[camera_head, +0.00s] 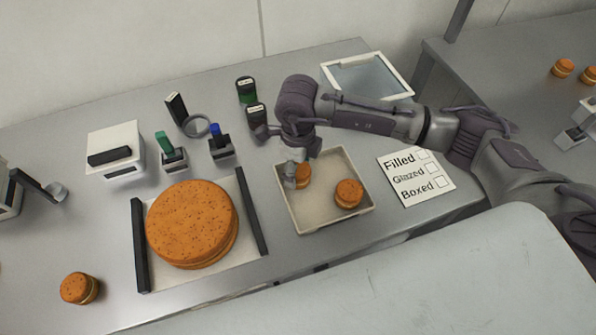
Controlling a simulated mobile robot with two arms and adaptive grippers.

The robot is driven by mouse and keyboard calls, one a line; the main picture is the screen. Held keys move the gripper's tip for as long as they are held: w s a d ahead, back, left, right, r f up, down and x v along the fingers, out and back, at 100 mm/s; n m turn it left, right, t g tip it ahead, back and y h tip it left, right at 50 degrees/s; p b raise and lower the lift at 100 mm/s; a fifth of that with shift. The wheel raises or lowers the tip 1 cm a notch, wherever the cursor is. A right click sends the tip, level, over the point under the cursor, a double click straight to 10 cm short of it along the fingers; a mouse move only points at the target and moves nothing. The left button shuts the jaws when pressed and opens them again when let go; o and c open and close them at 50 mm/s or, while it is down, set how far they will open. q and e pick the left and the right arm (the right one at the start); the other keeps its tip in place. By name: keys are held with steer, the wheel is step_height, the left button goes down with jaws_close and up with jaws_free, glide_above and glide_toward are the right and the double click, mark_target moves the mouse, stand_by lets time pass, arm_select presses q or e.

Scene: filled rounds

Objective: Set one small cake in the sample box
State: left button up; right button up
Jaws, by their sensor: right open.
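A shallow open square box (331,222) with pale walls stands on the steel table and holds two small orange-brown filled cakes. One small cake (349,193) sits in its right part. The other small cake (304,175) sits in its left part, partly hidden by my right gripper (296,178). My right gripper points down, open, at this cake; I cannot tell whether it touches it. Another small cake (79,288) stands alone at the table's front left. I cannot tell for certain which container is the sample box. My left gripper is not in view.
A large round cake (192,222) sits on a white board between two dark bars. A glass-topped white-framed box (367,78) stands at the back. A checklist card (416,178) lies right. Several stamps stand behind the large cake. More cakes (563,68) sit on another table.

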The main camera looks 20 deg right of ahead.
mark_target(298, 169)
step_height(298, 169, up, 10)
steer(key=b, duration=0.2)
steer(key=shift+b, duration=0.35)
steer(key=shift+s+f, duration=0.1)
steer(key=shift+f, duration=0.1)
